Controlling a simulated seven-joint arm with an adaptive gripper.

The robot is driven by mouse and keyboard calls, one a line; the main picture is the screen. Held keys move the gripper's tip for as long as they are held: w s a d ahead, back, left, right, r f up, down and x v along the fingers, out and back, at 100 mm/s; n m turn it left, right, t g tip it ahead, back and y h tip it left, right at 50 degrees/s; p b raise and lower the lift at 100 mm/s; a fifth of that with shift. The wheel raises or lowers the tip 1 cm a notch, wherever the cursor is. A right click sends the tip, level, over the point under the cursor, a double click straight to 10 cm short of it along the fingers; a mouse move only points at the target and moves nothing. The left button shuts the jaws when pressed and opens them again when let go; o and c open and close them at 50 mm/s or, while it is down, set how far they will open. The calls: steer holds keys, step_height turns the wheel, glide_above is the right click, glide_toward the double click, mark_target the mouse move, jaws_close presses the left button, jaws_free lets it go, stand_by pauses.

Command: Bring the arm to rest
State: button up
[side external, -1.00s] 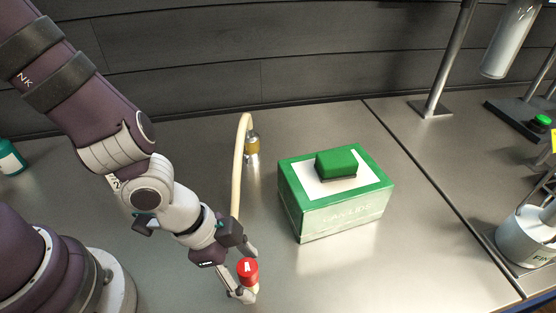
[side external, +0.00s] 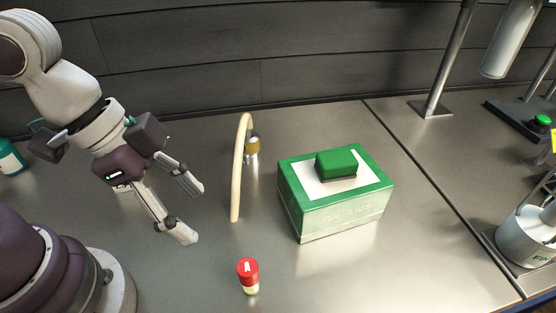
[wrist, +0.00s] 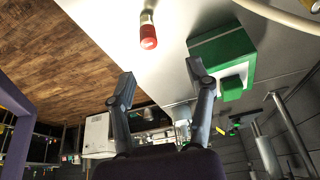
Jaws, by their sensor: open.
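My gripper (side external: 190,212) is open and empty, raised above the left part of the steel bench (side external: 330,275). Its two fingers are spread wide, and they also show in the wrist view (wrist: 160,82). A small vial with a red cap (side external: 248,270) stands upright on the bench, to the right of and below my gripper in the side view, apart from the fingers. The red-capped vial also shows at the top of the wrist view (wrist: 148,32).
A green and white box (side external: 335,210) with a green block (side external: 336,163) on top stands right of centre. A curved cream hose (side external: 239,165) rises near a brass fitting (side external: 252,143). A metal post (side external: 450,60) and a white container (side external: 525,235) stand at the right.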

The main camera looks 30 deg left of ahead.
steer(key=a+r+n+t+y, duration=0.1)
steer(key=a+r+n, duration=0.1)
steer(key=a+n, duration=0.3)
steer(key=a+r+n+t+y, duration=0.1)
steer(key=a+r+n+y, duration=0.1)
steer(key=a+n, duration=0.3)
steer(key=shift+w+a+r+t, duration=0.35)
steer(key=shift+a+r, duration=0.45)
steer(key=shift+a, duration=0.35)
